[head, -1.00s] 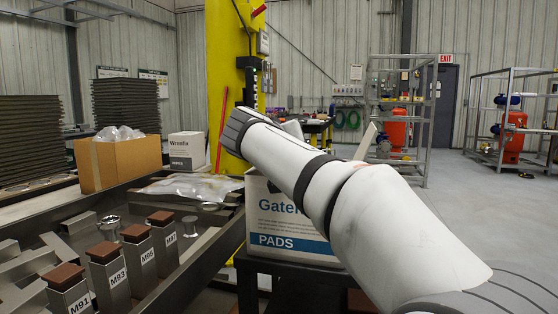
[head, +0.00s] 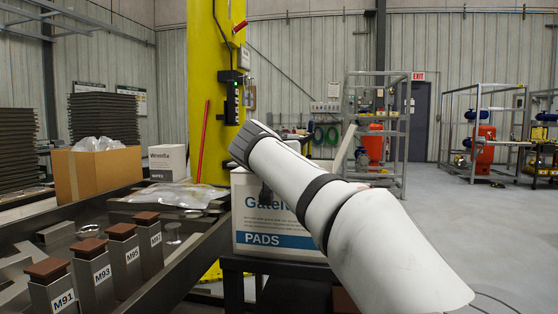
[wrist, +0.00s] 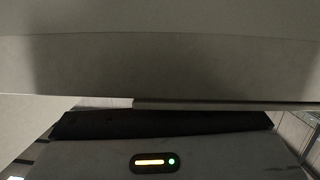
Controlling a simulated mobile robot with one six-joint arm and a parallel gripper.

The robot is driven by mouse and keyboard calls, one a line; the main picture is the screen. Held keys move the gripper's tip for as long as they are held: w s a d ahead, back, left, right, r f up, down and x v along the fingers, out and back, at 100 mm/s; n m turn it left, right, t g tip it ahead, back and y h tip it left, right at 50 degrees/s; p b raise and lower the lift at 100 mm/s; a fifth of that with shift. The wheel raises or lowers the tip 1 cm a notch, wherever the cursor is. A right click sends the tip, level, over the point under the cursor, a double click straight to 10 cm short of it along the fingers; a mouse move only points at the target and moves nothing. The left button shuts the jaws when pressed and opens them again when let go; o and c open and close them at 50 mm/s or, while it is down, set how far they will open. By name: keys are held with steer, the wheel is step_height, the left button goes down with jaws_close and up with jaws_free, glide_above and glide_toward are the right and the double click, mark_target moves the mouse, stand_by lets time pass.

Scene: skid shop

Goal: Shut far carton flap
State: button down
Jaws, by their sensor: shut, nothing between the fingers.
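The white carton (head: 262,225), printed "PADS" on a blue band, stands on a dark stand. My arm crosses in front of its upper right, hiding much of its top. A pale slanted flap (head: 345,147) rises behind my arm on the right. The far flap cannot be clearly made out in the head view. A large pale panel, probably carton board, fills the upper wrist view close by. Contact cannot be told.
The dark stand (head: 236,285) holds the carton. At left, a metal tray holds brown-capped blocks (head: 125,256) and a clear plastic bag (head: 182,195). A brown box (head: 97,172), a white box (head: 168,162) and a yellow column (head: 214,70) stand behind. Floor at right is open.

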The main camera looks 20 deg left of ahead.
steer(key=shift+s+a, duration=0.1)
steer(key=shift+a, duration=0.05)
steer(key=shift+r+p, duration=0.45)
steer(key=shift+r, duration=0.1)
steer(key=r+p, duration=0.2)
steer(key=r, duration=0.1)
steer(key=shift+s+r+p, duration=0.2)
steer(key=shift+r+p, duration=0.1)
steer(key=shift+p, duration=0.1)
steer(key=v, duration=0.9)
steer(key=shift+s+f, duration=0.3)
steer(key=shift+s, duration=0.05)
